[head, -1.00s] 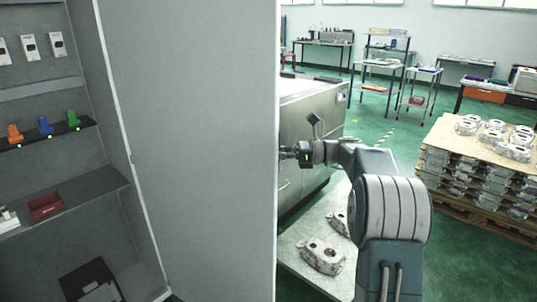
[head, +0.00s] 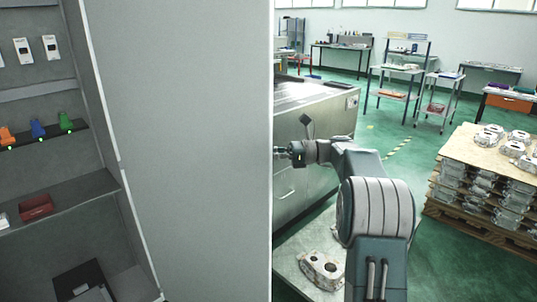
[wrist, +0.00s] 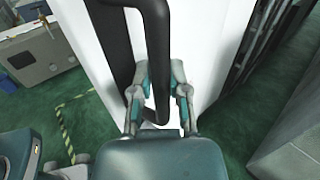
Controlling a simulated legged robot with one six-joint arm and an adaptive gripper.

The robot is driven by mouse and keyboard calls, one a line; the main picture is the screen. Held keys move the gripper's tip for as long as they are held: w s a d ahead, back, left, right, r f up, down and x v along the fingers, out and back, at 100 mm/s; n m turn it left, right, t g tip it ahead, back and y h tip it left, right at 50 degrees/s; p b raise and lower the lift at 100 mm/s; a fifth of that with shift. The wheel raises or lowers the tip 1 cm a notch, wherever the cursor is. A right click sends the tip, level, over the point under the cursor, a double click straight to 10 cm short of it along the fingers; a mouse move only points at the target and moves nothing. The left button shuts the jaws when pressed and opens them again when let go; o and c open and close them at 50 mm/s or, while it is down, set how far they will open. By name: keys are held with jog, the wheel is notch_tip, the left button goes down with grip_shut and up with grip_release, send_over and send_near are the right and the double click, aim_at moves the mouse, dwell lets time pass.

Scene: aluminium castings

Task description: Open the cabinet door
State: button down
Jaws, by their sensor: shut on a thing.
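The cabinet door (head: 185,140) stands swung open as a large grey panel in the middle of the head view. Its white edge and outer face (wrist: 215,50) fill the middle of the wrist view. A black bar handle (wrist: 157,45) runs down the door there. My gripper (wrist: 161,95) is shut on the handle, with a finger on each side of it. In the head view, the gripper is mostly hidden behind the door's right edge. The open cabinet interior (head: 50,190) shows at the left.
Cabinet shelves hold orange, blue and green items (head: 38,129) and a red box (head: 36,207). A metal machine or counter (head: 310,110) stands behind my arm. Castings (head: 322,270) lie on a low table. A pallet of castings (head: 490,170) stands right. Green floor is clear between.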

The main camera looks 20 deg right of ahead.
jog(key=c, duration=0.6)
grip_release()
jog(key=shift+d, duration=0.1)
jog(key=v, duration=1.2)
